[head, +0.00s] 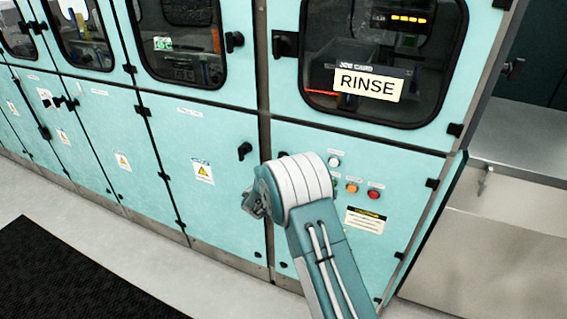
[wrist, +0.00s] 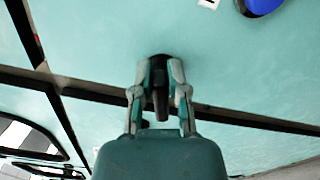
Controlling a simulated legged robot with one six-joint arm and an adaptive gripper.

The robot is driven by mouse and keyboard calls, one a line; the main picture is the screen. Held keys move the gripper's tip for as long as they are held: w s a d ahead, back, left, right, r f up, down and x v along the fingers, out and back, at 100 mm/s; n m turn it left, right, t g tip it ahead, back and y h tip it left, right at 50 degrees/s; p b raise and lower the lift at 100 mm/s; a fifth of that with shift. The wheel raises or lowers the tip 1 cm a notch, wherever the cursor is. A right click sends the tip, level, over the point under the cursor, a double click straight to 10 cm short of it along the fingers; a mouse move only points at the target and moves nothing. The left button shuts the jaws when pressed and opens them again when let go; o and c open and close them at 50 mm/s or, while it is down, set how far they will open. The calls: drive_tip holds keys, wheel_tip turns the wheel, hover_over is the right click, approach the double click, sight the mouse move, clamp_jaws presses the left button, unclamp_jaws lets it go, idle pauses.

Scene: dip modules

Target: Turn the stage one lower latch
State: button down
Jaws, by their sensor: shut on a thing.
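In the wrist view my gripper (wrist: 160,88) has its two fingers closed on the sides of a black latch handle (wrist: 160,72) on the teal panel. The handle points along the fingers, and its base is partly hidden between them. In the head view my arm's end covers the panel by the post, and the fingertips are hidden. A black lower latch (head: 244,150) shows just above and left of my arm. I cannot tell from the head view whether it is the one held.
The RINSE door (head: 370,85) is above right. Buttons (head: 352,188) sit just right of my arm. A warning label (head: 203,172) is on the left panel. Other black latches (head: 234,40) line the doors. A dark mat (head: 70,275) lies on the open floor at lower left.

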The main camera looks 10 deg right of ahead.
drive_tip(key=shift+s+f+m, duration=0.1)
drive_tip(key=shift+f+m, duration=0.25)
drive_tip(key=shift+m, duration=0.65)
drive_tip(key=shift+f+m, duration=0.3)
drive_tip(key=shift+m, duration=0.7)
drive_tip(key=shift+f, duration=0.1)
drive_tip(key=c, duration=0.6)
unclamp_jaws()
drive_tip(key=shift+c, duration=0.2)
drive_tip(key=shift+s+a+r, duration=0.1)
drive_tip(key=shift+s+r, duration=0.05)
drive_tip(key=shift+r, duration=0.05)
drive_tip(key=v, duration=1.1)
drive_tip(key=shift+s+a, duration=0.2)
drive_tip(key=shift+f, duration=0.15)
